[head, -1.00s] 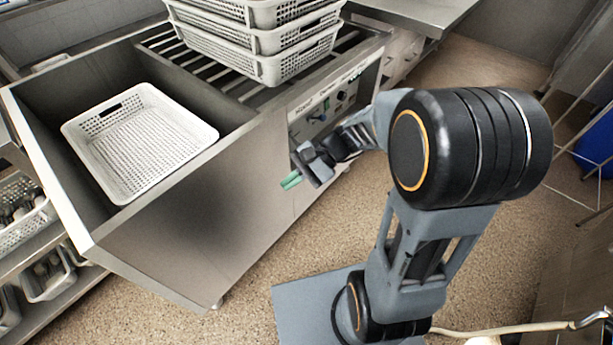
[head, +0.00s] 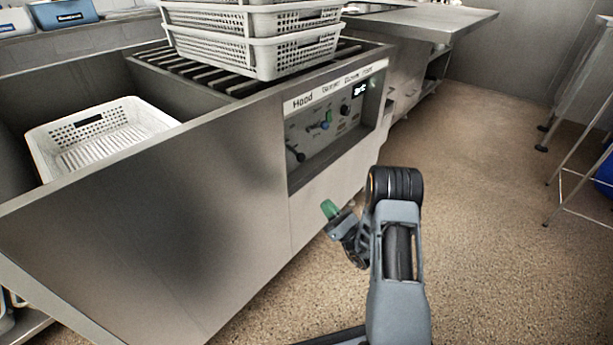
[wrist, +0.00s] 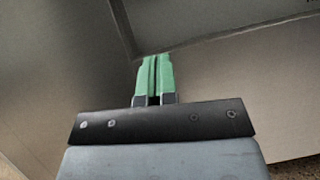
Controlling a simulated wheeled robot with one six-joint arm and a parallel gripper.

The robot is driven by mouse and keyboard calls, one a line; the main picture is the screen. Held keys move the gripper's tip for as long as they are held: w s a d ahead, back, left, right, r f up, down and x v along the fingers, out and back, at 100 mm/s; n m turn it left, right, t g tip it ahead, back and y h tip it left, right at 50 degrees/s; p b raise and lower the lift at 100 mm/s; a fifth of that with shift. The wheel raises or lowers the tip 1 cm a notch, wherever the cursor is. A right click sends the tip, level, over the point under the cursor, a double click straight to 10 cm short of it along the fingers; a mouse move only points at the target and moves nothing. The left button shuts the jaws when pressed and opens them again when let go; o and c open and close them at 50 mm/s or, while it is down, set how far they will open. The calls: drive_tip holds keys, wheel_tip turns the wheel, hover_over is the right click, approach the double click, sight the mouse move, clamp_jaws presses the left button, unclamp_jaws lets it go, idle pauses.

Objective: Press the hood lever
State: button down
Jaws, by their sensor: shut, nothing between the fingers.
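The control panel (head: 316,150) is recessed in the front of the steel counter in the head view. A label strip above it reads "Hood" at its left end. Below that word is a small dark lever (head: 296,153) with a round end. My gripper (head: 329,209) is in front of the counter, below the panel and apart from the lever. Its green fingers are shut together with nothing between them, as the wrist view (wrist: 154,76) also shows. The wrist view shows steel counter front and a dark recess edge ahead of the fingers, but no lever.
Other controls, including a blue knob (head: 324,125) and a lit display (head: 360,89), sit right of the lever. Stacked white baskets (head: 262,57) stand on the slatted top. Another basket (head: 62,163) lies in the basin at left.

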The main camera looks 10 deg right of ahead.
drive_tip(key=shift+w+r+p, duration=0.1)
drive_tip(key=shift+r+p, duration=0.1)
drive_tip(key=shift+p, duration=0.1)
drive_tip(key=p, duration=0.6)
approach(294, 151)
drive_tip(key=f, duration=0.1)
drive_tip(key=w+f, duration=0.1)
drive_tip(key=a+f, duration=0.1)
drive_tip(key=f, duration=0.1)
drive_tip(key=shift+w+a, duration=0.1)
drive_tip(key=shift+w, duration=0.3)
drive_tip(key=shift+w+a+r+b, duration=0.1)
drive_tip(key=shift+w+r+b, duration=0.2)
drive_tip(key=shift+r, duration=0.75)
drive_tip(key=shift+w+a+r+b, duration=0.1)
drive_tip(key=shift+w+r, duration=0.35)
drive_tip(key=shift+r, duration=0.55)
drive_tip(key=shift+d+r, duration=0.1)
